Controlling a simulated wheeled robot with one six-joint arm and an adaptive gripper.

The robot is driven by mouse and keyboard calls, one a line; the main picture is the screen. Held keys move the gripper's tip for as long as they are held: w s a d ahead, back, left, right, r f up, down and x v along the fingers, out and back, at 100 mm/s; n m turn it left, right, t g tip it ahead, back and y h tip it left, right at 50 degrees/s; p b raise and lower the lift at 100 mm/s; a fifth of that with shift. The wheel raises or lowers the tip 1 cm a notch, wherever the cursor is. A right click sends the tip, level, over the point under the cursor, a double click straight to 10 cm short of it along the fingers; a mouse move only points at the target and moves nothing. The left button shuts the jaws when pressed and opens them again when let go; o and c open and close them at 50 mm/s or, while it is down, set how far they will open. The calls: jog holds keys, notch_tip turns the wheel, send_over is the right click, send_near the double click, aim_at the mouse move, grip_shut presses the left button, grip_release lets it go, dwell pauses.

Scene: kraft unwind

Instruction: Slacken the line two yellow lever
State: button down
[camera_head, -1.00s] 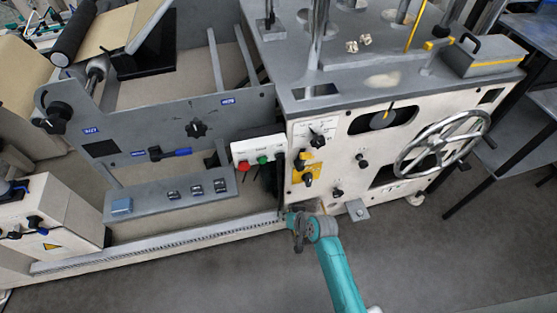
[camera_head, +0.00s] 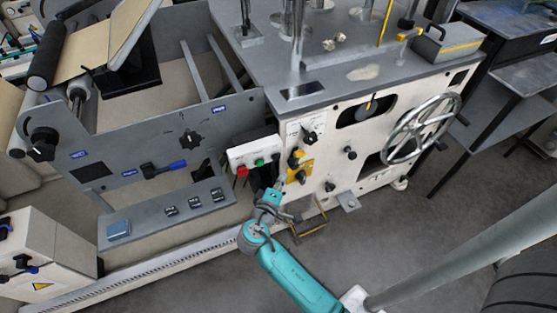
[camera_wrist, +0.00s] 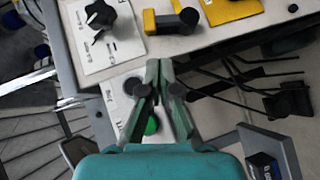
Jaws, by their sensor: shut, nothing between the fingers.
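On the cream front panel (camera_head: 340,150) of the grey-topped machine is a small yellow lever (camera_head: 294,162) with a black end. Just below it is a yellow plate (camera_head: 302,173) with a black knob. In the wrist view, the yellow lever (camera_wrist: 160,21) lies near the top, with the yellow plate (camera_wrist: 232,8) to its right. I cannot read which line the lever belongs to. My gripper (camera_head: 279,187) is below and left of the plate, close to the panel. In the wrist view, my gripper (camera_wrist: 160,64) is shut and empty, its tips pointing toward the lever, apparently apart from it.
A black selector knob (camera_head: 309,135) sits above the lever. A white button box (camera_head: 252,153) with red and green buttons is to its left, with dark cables hanging near my gripper. A large handwheel (camera_head: 421,128) is at the right. Open floor (camera_head: 400,235) lies in front.

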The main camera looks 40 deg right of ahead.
aim_at(295, 154)
jog(key=shift+h, duration=0.3)
jog(key=x, duration=0.3)
jog(key=r+x, duration=0.1)
jog(key=x, duration=0.5)
jog(key=shift+w+d+r, duration=0.1)
jog(key=shift+w+d, duration=0.1)
jog(key=shift+w, duration=0.15)
jog(key=shift+s+d, duration=0.25)
jog(key=shift+d, duration=0.5)
